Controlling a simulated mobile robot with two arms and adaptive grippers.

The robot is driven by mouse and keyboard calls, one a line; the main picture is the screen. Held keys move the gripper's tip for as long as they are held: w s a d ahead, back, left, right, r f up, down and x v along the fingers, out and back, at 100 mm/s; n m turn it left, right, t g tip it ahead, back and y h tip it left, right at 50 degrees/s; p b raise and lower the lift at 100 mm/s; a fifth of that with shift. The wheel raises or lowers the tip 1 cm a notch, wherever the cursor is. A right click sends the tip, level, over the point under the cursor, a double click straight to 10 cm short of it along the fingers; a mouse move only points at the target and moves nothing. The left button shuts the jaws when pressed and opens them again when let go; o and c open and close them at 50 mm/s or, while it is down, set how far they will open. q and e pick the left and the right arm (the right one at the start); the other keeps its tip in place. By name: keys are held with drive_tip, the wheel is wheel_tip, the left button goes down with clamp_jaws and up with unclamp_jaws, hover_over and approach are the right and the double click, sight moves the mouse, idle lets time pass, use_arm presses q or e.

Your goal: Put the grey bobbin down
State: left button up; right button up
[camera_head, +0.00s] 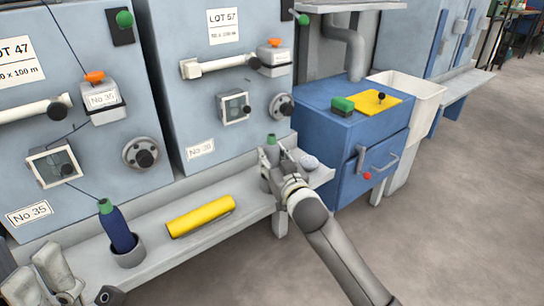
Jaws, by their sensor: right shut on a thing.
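The grey bobbin (270,150), with a green top, is upright between the fingers of my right gripper (277,163). The gripper is shut on it at the right end of the grey shelf (255,207). The fingers hide its lower part, so I cannot tell whether it touches the shelf. My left gripper (36,268) is at the bottom left corner, partly cut off. Its fingers are apart, with nothing seen between them.
A blue bobbin (120,229) with a green top stands in a grey cup (128,258) on the shelf. A pale rounded thing (310,162) is beside my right gripper. A blue cabinet (345,140) stands right of the shelf.

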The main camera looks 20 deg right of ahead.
drive_tip(key=o, duration=1)
drive_tip(key=shift+o, duration=0.3)
drive_tip(key=shift+r, duration=0.15)
